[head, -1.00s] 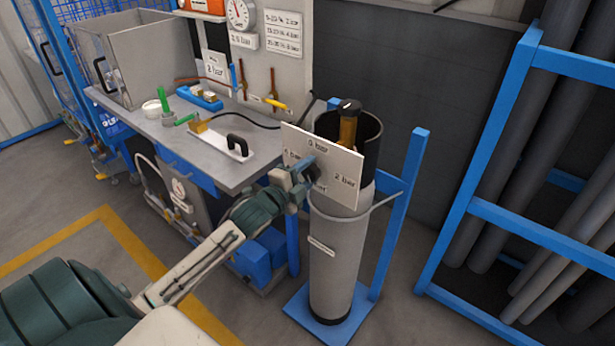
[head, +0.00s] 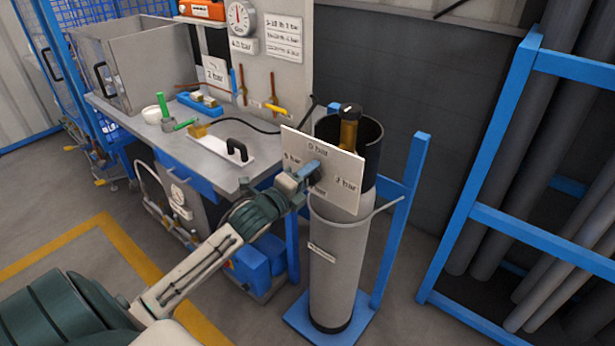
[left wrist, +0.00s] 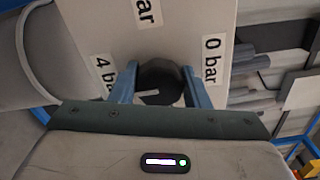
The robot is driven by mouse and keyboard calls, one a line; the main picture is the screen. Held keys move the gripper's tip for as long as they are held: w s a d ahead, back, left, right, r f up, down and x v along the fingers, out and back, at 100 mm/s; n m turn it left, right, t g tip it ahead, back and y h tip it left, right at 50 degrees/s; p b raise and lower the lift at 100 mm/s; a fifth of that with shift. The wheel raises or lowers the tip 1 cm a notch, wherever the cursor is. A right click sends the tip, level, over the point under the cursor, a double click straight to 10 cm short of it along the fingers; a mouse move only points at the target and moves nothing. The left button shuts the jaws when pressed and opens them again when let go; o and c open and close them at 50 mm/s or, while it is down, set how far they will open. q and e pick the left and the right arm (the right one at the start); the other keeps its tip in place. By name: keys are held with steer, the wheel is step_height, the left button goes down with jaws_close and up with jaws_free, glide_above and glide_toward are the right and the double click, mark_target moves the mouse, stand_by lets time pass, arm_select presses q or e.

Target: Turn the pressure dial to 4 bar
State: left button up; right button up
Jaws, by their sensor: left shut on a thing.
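The pressure dial is a black round knob (left wrist: 160,84) on a square white plate (head: 345,192) in front of a grey cylinder (head: 338,255). In the head view "0 bar" is at the plate's top and "2 bar" at its right. In the left wrist view the "4 bar" label (left wrist: 105,75) is left of the knob and the "0 bar" label (left wrist: 212,60) right. The knob's white mark points left, roughly toward the 4 bar side. My left gripper (left wrist: 158,90) is shut on the knob, with a blue finger on each side; it also shows in the head view (head: 312,172).
A round gauge (head: 241,17) on the back panel has a small readout (head: 243,45) that seems to start with 4. A grey bench (head: 190,145) stands left, a blue pipe rack (head: 500,220) right.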

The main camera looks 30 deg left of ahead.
arm_select(q)
steer(key=o, duration=1)
steer(key=shift+s+a+b, duration=0.2)
steer(key=shift+s+b, duration=0.05)
steer(key=shift+s, duration=2.45)
steer(key=shift+s+a+b, duration=0.15)
steer(key=shift+s+b, duration=0.05)
steer(key=shift+s, duration=2.5)
